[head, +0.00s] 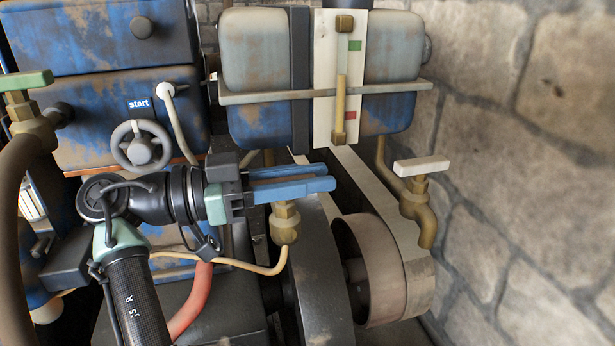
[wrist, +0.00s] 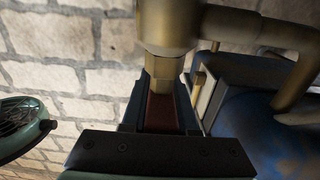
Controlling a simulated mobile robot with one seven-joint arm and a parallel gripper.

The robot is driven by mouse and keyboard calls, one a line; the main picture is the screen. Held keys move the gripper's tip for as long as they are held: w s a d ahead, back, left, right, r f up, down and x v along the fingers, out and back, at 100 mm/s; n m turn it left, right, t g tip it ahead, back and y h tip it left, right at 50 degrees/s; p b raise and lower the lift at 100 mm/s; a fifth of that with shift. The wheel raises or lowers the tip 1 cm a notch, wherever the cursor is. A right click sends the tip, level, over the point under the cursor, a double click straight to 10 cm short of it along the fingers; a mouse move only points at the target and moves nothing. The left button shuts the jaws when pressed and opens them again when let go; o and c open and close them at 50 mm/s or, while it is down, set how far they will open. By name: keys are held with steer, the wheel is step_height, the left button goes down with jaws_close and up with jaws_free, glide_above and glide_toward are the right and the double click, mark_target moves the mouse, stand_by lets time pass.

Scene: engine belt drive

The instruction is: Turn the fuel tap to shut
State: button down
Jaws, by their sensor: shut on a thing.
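The brass fuel tap (head: 285,222) hangs below the rusty blue tank, with a thin tan fuel line leading off from its foot. My gripper (head: 328,177) reaches in from the left, its blue fingers lying level just above the tap's brass body. In the wrist view the brass tap body (wrist: 163,70) stands at the far end of the fingers. A dark red handle (wrist: 162,112) lies lengthwise between the fingers, and my gripper is shut on it. In the head view the fingers hide the handle. I cannot tell the tap's exact setting.
The tank (head: 255,50) carries a white gauge board (head: 325,100) with green and red marks. A white-handled tap (head: 422,165) is at right, a green-handled tap (head: 27,80) at far left. A handwheel (head: 140,147) and a belt pulley (head: 375,265) are near. Stone wall bounds the right.

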steer(key=c, duration=0.7)
jaws_free()
steer(key=a, duration=0.4)
steer(key=s+a, duration=0.1)
steer(key=a, duration=0.3)
steer(key=s+a, duration=0.1)
steer(key=a, duration=0.3)
steer(key=shift+s+a, duration=0.2)
steer(key=shift+a, duration=0.2)
